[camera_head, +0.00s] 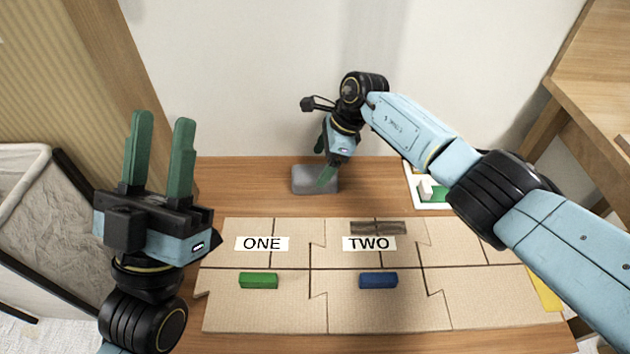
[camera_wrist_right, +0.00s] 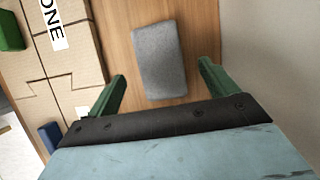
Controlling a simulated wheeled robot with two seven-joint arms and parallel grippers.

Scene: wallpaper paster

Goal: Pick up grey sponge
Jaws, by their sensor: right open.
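The grey sponge (camera_head: 304,179) lies flat on the wooden table near its back edge, by the wall. In the right wrist view the sponge (camera_wrist_right: 158,60) lies ahead of and between the two green fingers, with neither finger seen touching it. My right gripper (camera_head: 324,165) is above the sponge, pointing down, and covers part of it in the head view. In its wrist view my right gripper (camera_wrist_right: 160,86) is open and empty. My left gripper (camera_head: 160,120) is at the far left, fingers pointing up, open and empty, away from the sponge.
A cardboard sheet (camera_head: 330,307) with labels ONE (camera_head: 261,244) and TWO (camera_head: 369,243) covers the table's front. A green block (camera_head: 258,281), blue block (camera_head: 378,280) and dark strip (camera_head: 378,228) lie on it. A white tray (camera_head: 411,187) stands right. The wall (camera_head: 240,80) is close behind.

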